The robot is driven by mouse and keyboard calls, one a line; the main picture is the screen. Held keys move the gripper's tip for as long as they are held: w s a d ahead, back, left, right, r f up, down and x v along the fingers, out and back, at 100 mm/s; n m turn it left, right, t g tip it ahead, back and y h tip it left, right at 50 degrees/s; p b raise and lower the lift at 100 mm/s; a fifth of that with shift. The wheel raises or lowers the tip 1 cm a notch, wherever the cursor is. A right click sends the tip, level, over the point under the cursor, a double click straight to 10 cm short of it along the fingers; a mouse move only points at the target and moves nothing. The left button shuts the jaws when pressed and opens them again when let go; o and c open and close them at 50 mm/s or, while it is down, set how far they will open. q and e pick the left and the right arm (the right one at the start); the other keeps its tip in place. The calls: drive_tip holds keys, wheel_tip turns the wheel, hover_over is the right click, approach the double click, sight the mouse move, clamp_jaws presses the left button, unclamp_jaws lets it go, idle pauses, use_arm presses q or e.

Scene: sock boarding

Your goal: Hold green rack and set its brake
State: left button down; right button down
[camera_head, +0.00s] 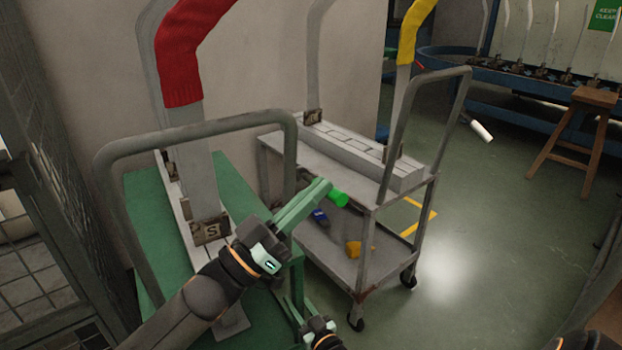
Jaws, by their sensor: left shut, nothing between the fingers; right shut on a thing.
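The green rack (240,195) stands at the left, with a grey tube handle (200,125) and upright grey sock boards on it. A red sock (185,50) covers one board. My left gripper (325,190) is shut and empty, reaching over the rack's right side toward the grey cart. A bright green cylinder (339,198) shows at its fingertips; I cannot tell whether they touch. My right gripper (290,308) is low at the bottom middle, shut on the rack by its right edge; the exact grip is unclear. I cannot make out the brake.
A grey cart (372,206) stands close to the rack's right, with a yellow sock (412,30) on a board. Its lower shelf holds a blue item (320,217) and a yellow item (357,248). A wire cage (50,200) borders the left.

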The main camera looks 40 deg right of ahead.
use_arm(q)
drive_tip(key=shift+m+g, duration=0.7)
drive_tip(key=shift+m, duration=0.2)
drive_tip(key=shift+w+f, duration=0.15)
drive_tip(key=shift+f, duration=1.25)
drive_tip(key=shift+w+f, duration=0.1)
drive_tip(key=shift+f, duration=1.25)
drive_tip(key=shift+f, duration=0.2)
drive_tip(key=shift+s+a+r, duration=0.25)
drive_tip(key=shift+a+r, duration=0.05)
drive_tip(key=shift+r, duration=0.25)
drive_tip(key=shift+s+a+r, duration=0.2)
drive_tip(key=shift+a+r, duration=0.05)
drive_tip(key=shift+r, duration=0.35)
drive_tip(key=shift+s+a+r, duration=0.25)
drive_tip(key=shift+a+r, duration=0.05)
drive_tip(key=shift+r, duration=0.25)
approach(328, 197)
drive_tip(key=shift+w+a+f, duration=0.25)
drive_tip(key=shift+w+a, duration=0.35)
drive_tip(key=shift+w+a+f, duration=0.2)
drive_tip(key=shift+w+a, duration=0.35)
drive_tip(key=shift+w, duration=0.05)
